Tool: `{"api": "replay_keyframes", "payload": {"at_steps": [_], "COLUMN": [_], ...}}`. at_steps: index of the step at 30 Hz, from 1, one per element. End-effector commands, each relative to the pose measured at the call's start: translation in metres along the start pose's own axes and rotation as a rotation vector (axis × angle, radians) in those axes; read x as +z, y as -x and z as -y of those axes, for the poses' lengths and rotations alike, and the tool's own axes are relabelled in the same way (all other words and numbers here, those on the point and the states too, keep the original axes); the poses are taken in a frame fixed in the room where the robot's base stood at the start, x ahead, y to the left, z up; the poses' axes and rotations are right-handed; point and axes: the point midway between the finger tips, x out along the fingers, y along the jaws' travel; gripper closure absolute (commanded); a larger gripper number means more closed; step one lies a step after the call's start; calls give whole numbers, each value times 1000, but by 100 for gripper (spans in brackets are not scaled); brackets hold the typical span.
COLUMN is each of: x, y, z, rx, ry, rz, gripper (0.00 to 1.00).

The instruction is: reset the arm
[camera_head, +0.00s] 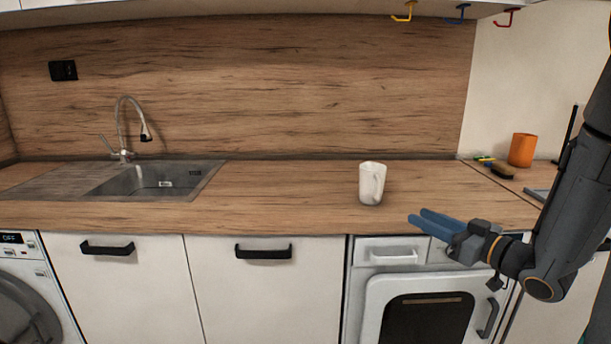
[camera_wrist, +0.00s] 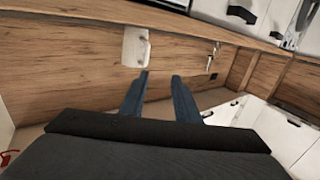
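My gripper (camera_head: 418,216) is at the right in the head view, in front of the counter's front edge, with blue fingers pointing left. In the wrist view the two fingers (camera_wrist: 161,76) stand apart with an empty gap between them, so it is open. My dark arm comes in from the right edge. A white mug (camera_head: 371,184) stands upright on the counter, beyond and left of the fingertips, not touching them. The mug (camera_wrist: 135,47) also shows past the fingertips in the wrist view.
The wooden counter (camera_head: 290,196) is clear left of the mug, up to the sink (camera_head: 150,180) and tap (camera_head: 121,130). An orange cup (camera_head: 522,150) and a brush (camera_head: 503,171) are at the back right. Coloured hooks (camera_head: 457,14) hang above. An oven (camera_head: 428,310) is below my gripper.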

Motion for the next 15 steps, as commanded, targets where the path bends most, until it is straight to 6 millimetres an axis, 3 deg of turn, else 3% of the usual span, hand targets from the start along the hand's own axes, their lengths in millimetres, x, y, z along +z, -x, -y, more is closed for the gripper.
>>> {"api": "replay_keyframes", "payload": {"at_steps": [15], "x": [30], "y": [-14], "z": [-22], "rx": [200], "ry": [40], "rz": [268], "gripper": [71]}}
